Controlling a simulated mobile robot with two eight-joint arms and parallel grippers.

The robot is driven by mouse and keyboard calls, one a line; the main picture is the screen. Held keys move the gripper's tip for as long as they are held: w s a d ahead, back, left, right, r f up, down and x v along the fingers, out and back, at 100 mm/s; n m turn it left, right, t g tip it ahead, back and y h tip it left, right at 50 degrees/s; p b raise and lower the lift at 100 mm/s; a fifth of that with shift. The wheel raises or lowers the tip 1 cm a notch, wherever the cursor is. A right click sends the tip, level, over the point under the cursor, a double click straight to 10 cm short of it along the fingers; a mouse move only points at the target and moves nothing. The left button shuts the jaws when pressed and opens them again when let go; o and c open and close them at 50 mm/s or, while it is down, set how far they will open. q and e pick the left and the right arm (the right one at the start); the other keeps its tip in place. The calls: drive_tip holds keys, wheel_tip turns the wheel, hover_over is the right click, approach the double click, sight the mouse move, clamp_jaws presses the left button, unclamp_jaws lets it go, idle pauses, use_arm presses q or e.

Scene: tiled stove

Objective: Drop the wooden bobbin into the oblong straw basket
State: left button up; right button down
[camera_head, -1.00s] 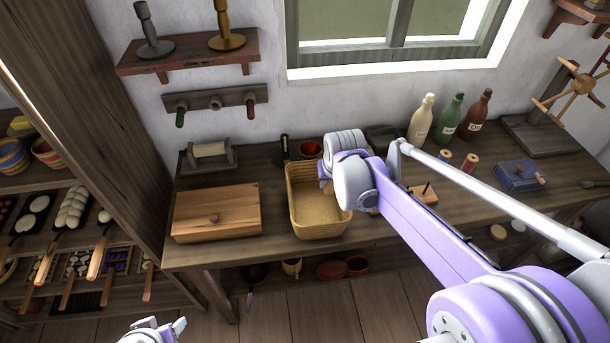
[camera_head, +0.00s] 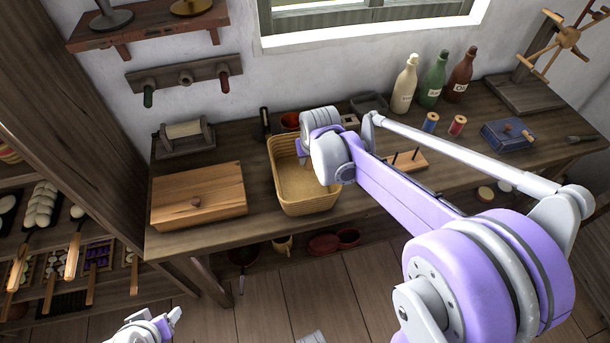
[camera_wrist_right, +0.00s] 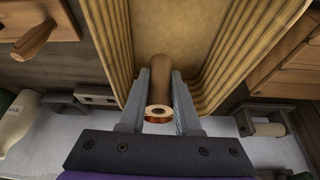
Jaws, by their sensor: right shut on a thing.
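The oblong straw basket (camera_head: 310,205) stands on the wooden workbench, its open top facing up. It also fills the upper middle of the right wrist view (camera_wrist_right: 215,75). My right gripper (camera_wrist_right: 159,92) is shut on the wooden bobbin (camera_wrist_right: 174,70), a tan cylinder with a hole in its near end. The bobbin appears in front of the basket's opening; its exact height above the basket cannot be told. In the head view my right wrist hides the bobbin and most of the fingers near the basket's right side. My left gripper (camera_head: 168,322) is low at the bottom left, away from the bench.
A lidded wooden box (camera_head: 198,197) stands left of the basket. A peg rack (camera_head: 405,162) and two thread spools (camera_head: 457,125) are to the right. Several bottles (camera_head: 433,80) and a blue box (camera_head: 508,134) stand farther right. A wall shelf (camera_head: 150,27) hangs above.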

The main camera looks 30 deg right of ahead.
drive_tip(key=c, duration=0.5)
unclamp_jaws()
drive_tip(key=shift+c, duration=0.2)
drive_tip(key=p+v, duration=0.1)
drive_tip(key=v, duration=0.9)
drive_tip(key=shift+r, duration=0.4)
drive_tip(key=shift+s, duration=0.1)
drive_tip(key=s+a+f+n, duration=0.1)
drive_tip(key=s+a+f, duration=0.2)
drive_tip(key=s, duration=0.2)
drive_tip(key=s+a+f+n, duration=0.1)
drive_tip(key=s+a+f, duration=0.1)
drive_tip(key=s, duration=0.4)
drive_tip(key=s+a+f+n+t+y, duration=0.1)
drive_tip(key=s+a+f, duration=0.2)
drive_tip(key=s, duration=0.3)
drive_tip(key=shift+a+f+p, duration=0.3)
drive_tip(key=shift+a+p, duration=0.1)
drive_tip(key=shift+a, duration=0.25)
